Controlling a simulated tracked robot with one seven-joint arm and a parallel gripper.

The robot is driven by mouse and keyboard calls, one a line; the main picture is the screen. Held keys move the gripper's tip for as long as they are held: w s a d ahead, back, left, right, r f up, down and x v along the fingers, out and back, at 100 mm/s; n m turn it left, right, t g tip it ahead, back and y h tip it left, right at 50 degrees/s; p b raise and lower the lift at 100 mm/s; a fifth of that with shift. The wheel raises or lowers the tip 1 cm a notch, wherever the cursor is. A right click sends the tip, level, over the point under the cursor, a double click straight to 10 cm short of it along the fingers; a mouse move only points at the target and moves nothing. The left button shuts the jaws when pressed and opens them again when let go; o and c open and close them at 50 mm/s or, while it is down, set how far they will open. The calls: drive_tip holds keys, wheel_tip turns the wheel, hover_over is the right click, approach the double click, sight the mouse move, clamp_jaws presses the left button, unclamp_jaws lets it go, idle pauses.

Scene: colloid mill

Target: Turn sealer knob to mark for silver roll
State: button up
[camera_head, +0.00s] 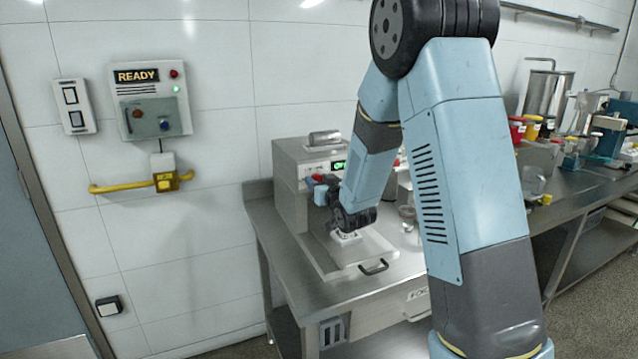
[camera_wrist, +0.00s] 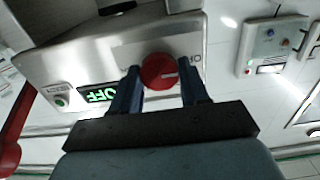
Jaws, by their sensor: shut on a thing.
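The sealer (camera_head: 290,190) is a grey metal box on the steel table, with a small lit green display (camera_head: 339,165). Its red knob (camera_wrist: 160,72) with a pale pointer line shows between the two dark fingers of my gripper (camera_wrist: 161,88) in the wrist view. The fingers are shut on the knob, one on each side. The pointer line runs towards the right of that view, near partly hidden panel lettering. The wrist view shows the display (camera_wrist: 102,94) upside down, with green characters that seem to read OFF. A silver roll (camera_head: 325,138) lies on top of the sealer.
A green button (camera_wrist: 60,102) sits beside the display. A tray with a black handle (camera_head: 374,267) is in front of the sealer. A wall panel marked READY (camera_head: 138,77) and a yellow rail (camera_head: 120,187) are at left. Jars and equipment crowd the right bench.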

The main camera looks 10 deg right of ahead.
drive_tip(key=shift+c, duration=0.6)
drive_tip(key=shift+d+m, duration=0.1)
drive_tip(key=shift+m, duration=0.2)
drive_tip(key=shift+d+f+m, duration=0.1)
drive_tip(key=shift+f+m, duration=0.05)
drive_tip(key=shift+m, duration=3.7)
drive_tip(key=shift+f+m, duration=0.2)
drive_tip(key=shift+m, duration=3.7)
drive_tip(key=shift+d+f+m, duration=0.1)
drive_tip(key=shift+f+m, duration=0.05)
drive_tip(key=shift+m, duration=3.7)
drive_tip(key=shift+a, duration=0.1)
